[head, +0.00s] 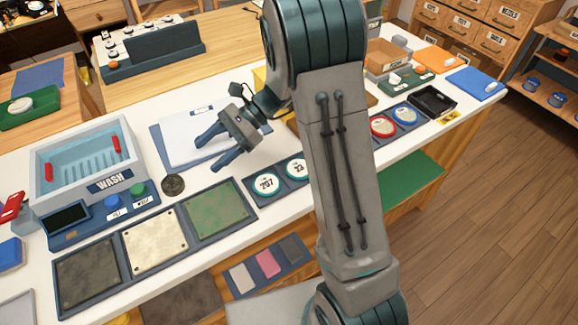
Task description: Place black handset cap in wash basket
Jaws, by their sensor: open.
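A small dark round disc (173,185), which looks like the black handset cap, lies flat on the white worktop just right of the wash unit. The wash basket (83,150) is light blue with red handles and sits inside a grey basin labelled WASH (110,182) at the left. I see nothing in it. My gripper (206,155) is open and empty, its two fingers pointing left. In the picture it is up and to the right of the disc, over a white sheet on a blue board, apart from the disc.
Dark, cream and green square plates (155,240) fill a tray along the front edge. Round dials numbered 207 (266,184) and 23 (297,169) sit right of it. My arm hides part of the worktop. A blue control panel (100,217) fronts the basin.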

